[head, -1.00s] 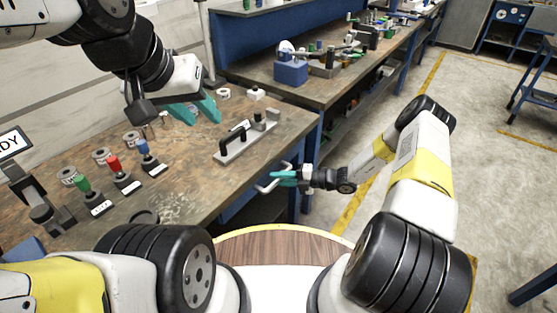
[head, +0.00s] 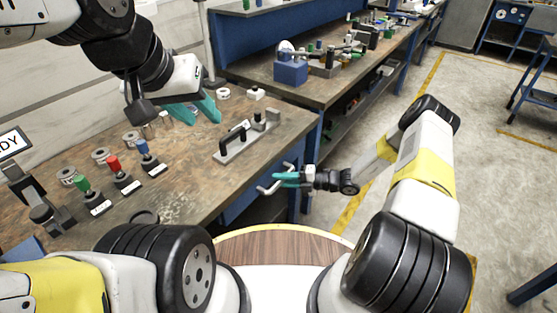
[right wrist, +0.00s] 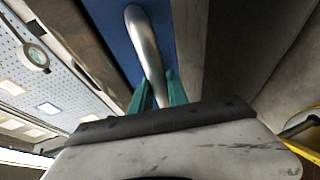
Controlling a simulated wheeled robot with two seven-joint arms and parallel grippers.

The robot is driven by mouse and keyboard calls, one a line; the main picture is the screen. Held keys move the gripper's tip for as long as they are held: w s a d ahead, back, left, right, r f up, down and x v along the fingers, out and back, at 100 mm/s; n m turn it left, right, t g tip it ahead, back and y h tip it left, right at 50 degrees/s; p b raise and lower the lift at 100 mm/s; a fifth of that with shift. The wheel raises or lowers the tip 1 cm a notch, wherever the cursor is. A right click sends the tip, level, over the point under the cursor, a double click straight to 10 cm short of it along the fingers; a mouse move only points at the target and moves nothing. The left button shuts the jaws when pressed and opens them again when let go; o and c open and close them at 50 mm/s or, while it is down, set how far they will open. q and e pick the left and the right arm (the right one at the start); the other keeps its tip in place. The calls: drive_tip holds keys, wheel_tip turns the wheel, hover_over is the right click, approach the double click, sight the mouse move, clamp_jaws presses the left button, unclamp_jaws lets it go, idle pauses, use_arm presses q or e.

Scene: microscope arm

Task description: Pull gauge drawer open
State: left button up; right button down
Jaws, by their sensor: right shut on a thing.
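The gauge drawer's blue front (right wrist: 112,35) shows in the right wrist view, below the bench's edge. Its silver bar handle (right wrist: 143,45) runs down between the teal fingers of my right gripper (right wrist: 160,92). In the head view the handle (head: 266,190) stands out from the bench's front, and my right gripper (head: 286,177) is shut on it. The drawer front is mostly hidden under the bench top in the head view. My left gripper (head: 192,111) hangs over the back of the bench, its teal fingers apart and holding nothing that I can see.
The workbench (head: 190,185) carries green, red and blue handled gauges (head: 115,168) with labels, several metal rings, and a grey fixture with a black handle (head: 240,140). A second bench (head: 330,85) stands behind. Floor to the right is clear.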

drive_tip(key=s+d, duration=0.9)
drive_tip(key=d, duration=0.3)
drive_tip(key=s+d, duration=0.8)
drive_tip(key=d, duration=0.4)
drive_tip(key=shift+s+d, duration=0.2)
drive_tip(key=shift+s, duration=0.15)
drive_tip(key=c, duration=1.3)
unclamp_jaws()
drive_tip(key=v, duration=0.7)
drive_tip(key=shift+d, duration=0.4)
drive_tip(key=shift+r, duration=0.1)
